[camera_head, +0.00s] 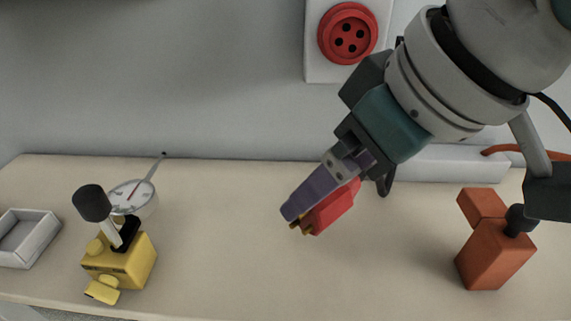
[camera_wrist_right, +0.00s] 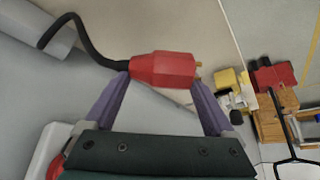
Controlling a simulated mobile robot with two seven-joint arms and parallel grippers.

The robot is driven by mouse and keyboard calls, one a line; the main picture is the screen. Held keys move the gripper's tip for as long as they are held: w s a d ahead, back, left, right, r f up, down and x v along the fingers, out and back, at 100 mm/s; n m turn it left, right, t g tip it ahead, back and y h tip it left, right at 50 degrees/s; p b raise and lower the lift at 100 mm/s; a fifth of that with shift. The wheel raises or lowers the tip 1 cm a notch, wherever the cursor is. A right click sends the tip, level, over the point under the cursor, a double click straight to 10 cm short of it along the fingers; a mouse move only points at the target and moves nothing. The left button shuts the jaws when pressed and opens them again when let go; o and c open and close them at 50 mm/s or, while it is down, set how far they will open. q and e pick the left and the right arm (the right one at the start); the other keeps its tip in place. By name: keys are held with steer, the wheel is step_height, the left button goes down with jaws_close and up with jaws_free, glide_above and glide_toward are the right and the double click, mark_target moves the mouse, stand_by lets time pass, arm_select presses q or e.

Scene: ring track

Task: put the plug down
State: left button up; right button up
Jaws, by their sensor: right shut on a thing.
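The red plug (camera_head: 331,208) is between the purple fingers of my right gripper (camera_head: 305,212), with its brass prongs pointing down and to the left. It appears held above the beige table top (camera_head: 215,235). The right wrist view shows the red plug (camera_wrist_right: 163,69) across the fingertips of my right gripper (camera_wrist_right: 160,80), with a black cable leaving its left end. The gripper is shut on the plug. The red round socket (camera_head: 347,33) with several dark holes is on a white plate on the wall, above and apart from the plug. My left gripper is not in view.
A yellow device (camera_head: 120,262) with a black-knobbed lever stands left, before a round gauge (camera_head: 133,197). A grey tray (camera_head: 28,238) is at the far left. An orange block device (camera_head: 495,255) stands right. A white bar (camera_head: 450,163) lies at the back. The table middle is clear.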

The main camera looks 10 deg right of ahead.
step_height(320, 180, down, 9)
steer(key=shift+r+b, duration=0.2)
steer(key=shift+b, duration=0.95)
steer(key=shift+r, duration=0.1)
steer(key=o, duration=1.2)
steer(key=shift+c, duration=0.2)
